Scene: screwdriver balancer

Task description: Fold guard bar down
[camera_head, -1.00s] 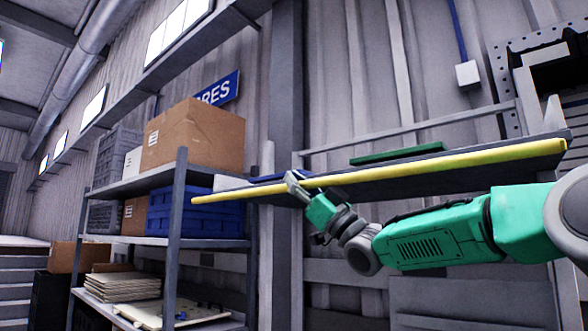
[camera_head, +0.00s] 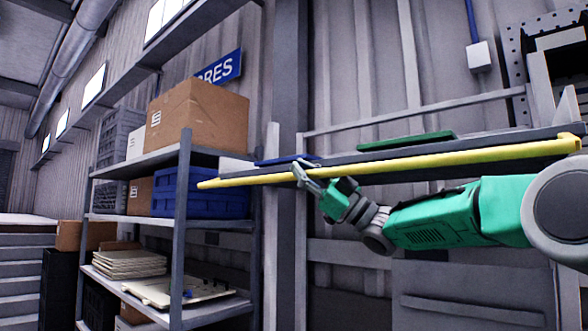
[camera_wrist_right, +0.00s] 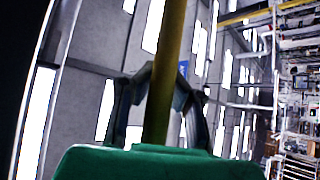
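The guard bar (camera_head: 420,161) is a long yellow bar along the front of a dark wall shelf in the head view. It runs from a free left end to a bracket at the right. My right gripper (camera_head: 301,170), on the green arm, is at the bar's left part, with a finger across its front. In the right wrist view the bar (camera_wrist_right: 168,60) runs between the two dark fingers of the gripper (camera_wrist_right: 165,78), whose tips close in on both sides of it. The far side of the grip is hidden. My left gripper is not in view.
The wall shelf (camera_head: 487,142) carries a green item (camera_head: 405,141) and a blue item (camera_head: 285,160). A storage rack (camera_head: 184,230) at left holds a cardboard box (camera_head: 200,115) and a blue crate (camera_head: 205,198). A grey post stands behind the bar's left part.

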